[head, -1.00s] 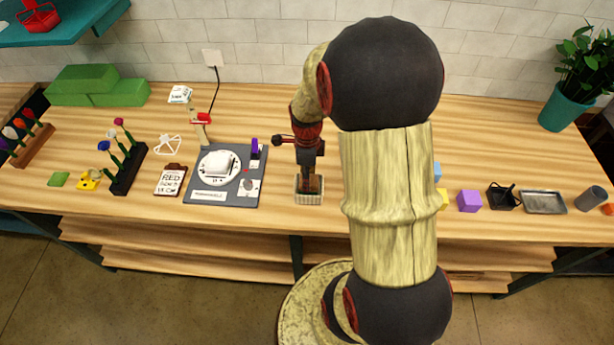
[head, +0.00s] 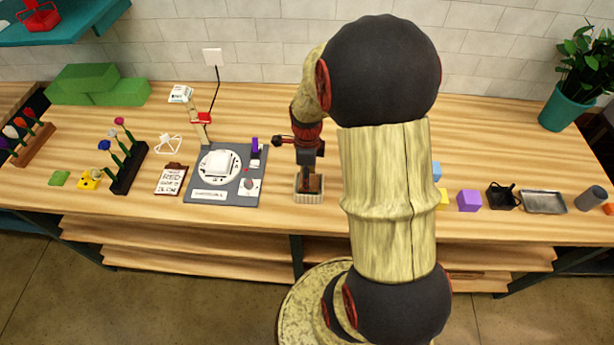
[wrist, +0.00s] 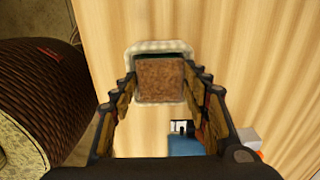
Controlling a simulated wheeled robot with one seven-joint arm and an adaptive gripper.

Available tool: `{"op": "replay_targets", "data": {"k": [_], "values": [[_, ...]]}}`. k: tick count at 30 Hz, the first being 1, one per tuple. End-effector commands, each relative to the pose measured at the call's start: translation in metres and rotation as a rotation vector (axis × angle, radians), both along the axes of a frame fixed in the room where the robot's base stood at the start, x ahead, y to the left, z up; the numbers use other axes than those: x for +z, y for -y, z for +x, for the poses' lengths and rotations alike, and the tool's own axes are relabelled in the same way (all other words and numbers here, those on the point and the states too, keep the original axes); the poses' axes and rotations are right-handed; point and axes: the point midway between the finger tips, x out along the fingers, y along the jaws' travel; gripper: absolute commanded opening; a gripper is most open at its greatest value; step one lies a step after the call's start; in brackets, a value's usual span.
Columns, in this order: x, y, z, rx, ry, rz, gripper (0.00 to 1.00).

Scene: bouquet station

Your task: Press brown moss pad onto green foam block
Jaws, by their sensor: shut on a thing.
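The brown moss pad (wrist: 160,80) shows between the fingers of my gripper (wrist: 160,92) in the wrist view. My gripper is shut on it. In the head view my gripper (head: 309,178) is over a small pale container (head: 308,198). The container's white rim (wrist: 158,46) shows around the far side of the pad in the wrist view, with a dark strip inside it. The pad hides most of the container's inside, so I cannot tell whether a green foam block is there or whether the pad touches it. Larger green blocks (head: 117,93) are stacked at the back left.
A grey mat (head: 252,158) with a white plate (head: 219,165) lies just left of the container. A dark flower rack (head: 130,168) and a clipboard (head: 172,180) are farther left. A purple cube (head: 469,200), black basket (head: 502,196) and metal tray (head: 543,202) are to the right.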

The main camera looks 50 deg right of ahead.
Motion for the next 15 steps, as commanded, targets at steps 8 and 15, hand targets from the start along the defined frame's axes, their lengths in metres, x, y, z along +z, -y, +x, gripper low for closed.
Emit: {"op": "replay_targets", "data": {"k": [8,15], "values": [[0.0,0.0,0.0,0.0,0.0,0.0,0.51],[0.0,0.0,0.0,0.0,0.0,0.0,0.64]]}}
